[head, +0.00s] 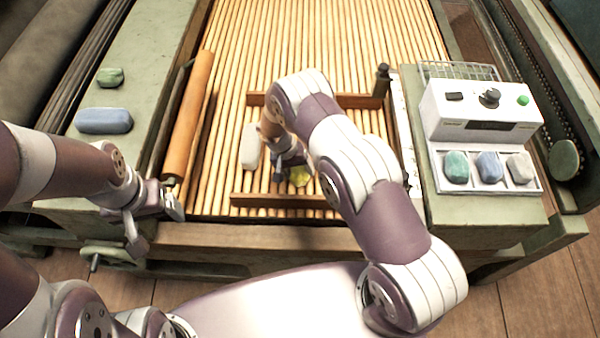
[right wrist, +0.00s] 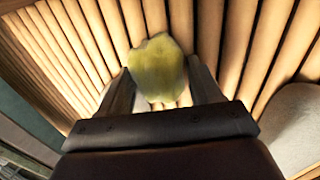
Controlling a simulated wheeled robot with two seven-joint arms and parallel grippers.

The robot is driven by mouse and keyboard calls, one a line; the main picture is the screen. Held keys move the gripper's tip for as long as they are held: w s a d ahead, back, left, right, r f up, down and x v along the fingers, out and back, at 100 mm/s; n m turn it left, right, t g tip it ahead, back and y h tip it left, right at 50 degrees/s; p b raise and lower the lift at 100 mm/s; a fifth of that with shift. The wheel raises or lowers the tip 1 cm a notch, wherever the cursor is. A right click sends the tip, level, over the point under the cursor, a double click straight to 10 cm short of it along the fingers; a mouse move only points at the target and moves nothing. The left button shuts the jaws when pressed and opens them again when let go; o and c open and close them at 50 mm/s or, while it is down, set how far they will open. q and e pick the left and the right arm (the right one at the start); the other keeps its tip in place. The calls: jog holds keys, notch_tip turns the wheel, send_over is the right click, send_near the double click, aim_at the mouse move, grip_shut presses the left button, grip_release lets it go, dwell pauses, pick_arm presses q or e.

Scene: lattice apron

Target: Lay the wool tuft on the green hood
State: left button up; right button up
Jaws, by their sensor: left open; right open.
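A yellow-green wool tuft (head: 300,176) lies on the wooden slats, partly hidden by my right arm. In the right wrist view the tuft (right wrist: 158,68) shows between and just beyond the fingertips. My right gripper (head: 290,168) is open around or just above it; I cannot tell whether a finger touches it. It also shows in the right wrist view (right wrist: 162,92). My left gripper (head: 158,220) is open and empty at the front left edge of the slats. Green-painted flat covers stand on the left (head: 150,75) and right (head: 475,208); I cannot tell which is the hood.
A pale block (head: 251,146) lies on the slats beside the right gripper. Dark wooden bars (head: 275,201) lie in front and behind. A green lump (head: 110,77) and blue lump (head: 104,121) sit on the left cover. A white control box (head: 480,108) and tray of lumps (head: 487,186) stand right.

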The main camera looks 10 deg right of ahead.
jog(key=c, duration=0.7)
jog(key=shift+r, duration=0.1)
